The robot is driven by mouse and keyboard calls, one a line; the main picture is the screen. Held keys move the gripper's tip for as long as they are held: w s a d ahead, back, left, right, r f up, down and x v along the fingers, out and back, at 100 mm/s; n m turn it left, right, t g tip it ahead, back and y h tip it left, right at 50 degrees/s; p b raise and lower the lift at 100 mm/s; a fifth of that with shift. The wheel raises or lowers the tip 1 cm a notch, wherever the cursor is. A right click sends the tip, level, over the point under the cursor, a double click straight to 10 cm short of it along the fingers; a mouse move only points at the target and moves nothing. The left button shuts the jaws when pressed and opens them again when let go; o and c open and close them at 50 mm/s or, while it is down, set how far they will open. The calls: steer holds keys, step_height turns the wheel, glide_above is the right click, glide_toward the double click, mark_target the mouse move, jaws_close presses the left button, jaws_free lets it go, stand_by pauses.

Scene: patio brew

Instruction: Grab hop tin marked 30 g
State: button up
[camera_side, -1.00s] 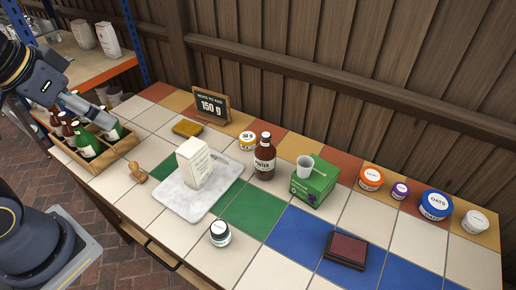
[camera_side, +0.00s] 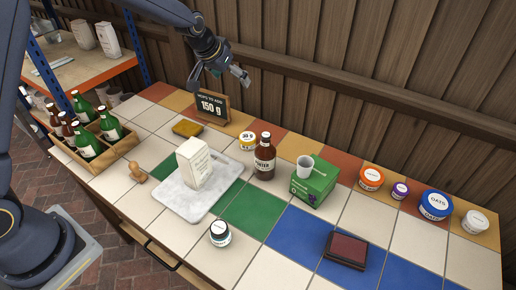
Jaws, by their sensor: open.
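My gripper (camera_side: 243,79) is open and empty. It hangs in the air above and behind the small sign (camera_side: 212,106) that reads 150 g, higher than the tin and apart from it.
A white carton (camera_side: 194,160) stands on a marble slab (camera_side: 172,200). Several tins, including one with an orange lid (camera_side: 371,178), line the right. A crate (camera_side: 125,146) holds bottles.

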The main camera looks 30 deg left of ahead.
steer(key=g, duration=0.2)
glide_toward(247, 137)
steer(key=x, duration=0.5)
steer(key=shift+a+f, duration=0.1)
steer(key=shift+f, duration=0.2)
steer(key=x, duration=0.6)
steer(key=shift+r, duration=0.1)
steer(key=c, duration=1.2)
